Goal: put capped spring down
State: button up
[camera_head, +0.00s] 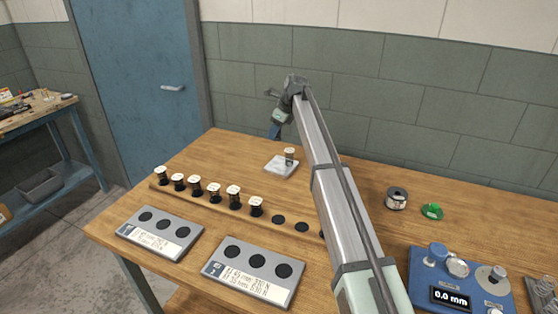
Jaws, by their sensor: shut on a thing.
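My gripper (276,131) is at the far end of my arm, near the back edge of the table. It is small and dark here, and its fingertips and grip are hard to make out. A pale-topped capped spring (290,155) shows upright at a small white plate (280,168), just below and right of the visible part of the gripper. I cannot tell whether the spring touches the plate. Several other capped springs (194,188) stand in a row on a wooden strip (240,211). Dark empty spots (279,219) continue the row to the right.
Two grey trays with dark round spots lie in front, a left one (180,244) and a right one (285,292). A wire spool (397,198), a green item (432,211) and a blue device (423,290) reading 0.0 mm are at the right. My arm crosses the middle.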

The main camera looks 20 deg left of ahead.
send_near(272, 160)
jog(key=shift+x, duration=2.75)
jog(key=shift+w+a+f, duration=0.1)
jog(key=o, duration=1)
jog(key=shift+o, duration=0.2)
jog(key=v, duration=1.2)
